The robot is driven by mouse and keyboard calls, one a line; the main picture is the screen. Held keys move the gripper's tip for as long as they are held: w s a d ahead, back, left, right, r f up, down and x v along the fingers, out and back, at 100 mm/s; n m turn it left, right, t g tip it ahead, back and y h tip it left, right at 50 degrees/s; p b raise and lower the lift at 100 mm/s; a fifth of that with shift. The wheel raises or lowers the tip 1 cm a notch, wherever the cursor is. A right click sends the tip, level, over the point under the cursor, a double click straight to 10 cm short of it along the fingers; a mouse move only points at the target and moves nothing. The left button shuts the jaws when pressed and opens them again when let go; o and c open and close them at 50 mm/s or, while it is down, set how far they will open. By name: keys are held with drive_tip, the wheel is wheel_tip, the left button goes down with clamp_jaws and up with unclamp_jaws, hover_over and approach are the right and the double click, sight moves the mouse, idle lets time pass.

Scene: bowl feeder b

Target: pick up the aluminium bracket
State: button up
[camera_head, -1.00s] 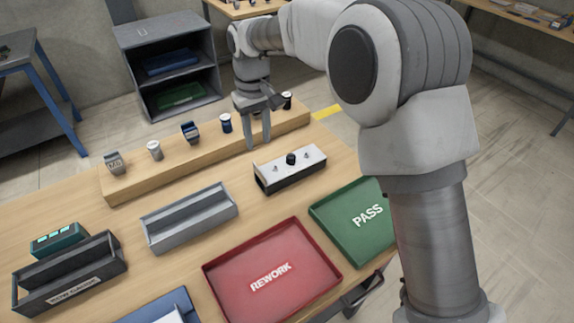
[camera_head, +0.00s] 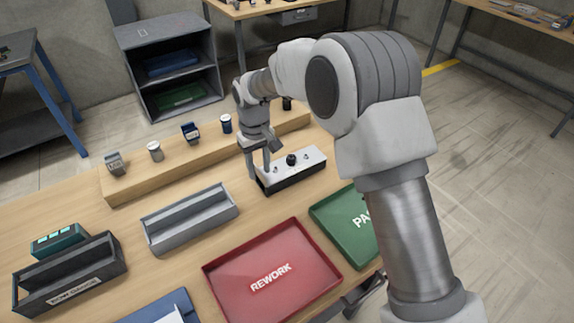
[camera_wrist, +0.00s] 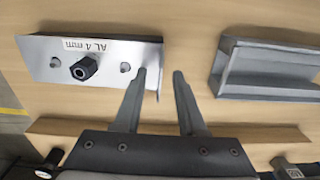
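The aluminium bracket (camera_head: 308,161) is a silver plate with a dark front side, a black knob in the middle and a small stud or hole on either side. It lies on the wooden table, right of my gripper (camera_head: 260,174). In the wrist view the bracket (camera_wrist: 110,62) carries an "AL 4 mm" label and has a thin edge at its right end. My gripper (camera_wrist: 159,75) is open there, with that end between its fingertips; the left finger overlaps the plate in view. I cannot tell whether either finger touches it.
A grey channel-shaped holder (camera_head: 190,219) stands left of the bracket. A red REWORK tray (camera_head: 312,277) and green PASS tray (camera_head: 335,215) lie in front. A wooden ledge (camera_head: 135,186) with several small items runs behind. A dark gauge holder (camera_head: 70,277) is far left.

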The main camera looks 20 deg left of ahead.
drive_tip(key=shift+c, duration=0.3)
clamp_jaws()
drive_tip(key=shift+r, duration=0.1)
idle(1.0)
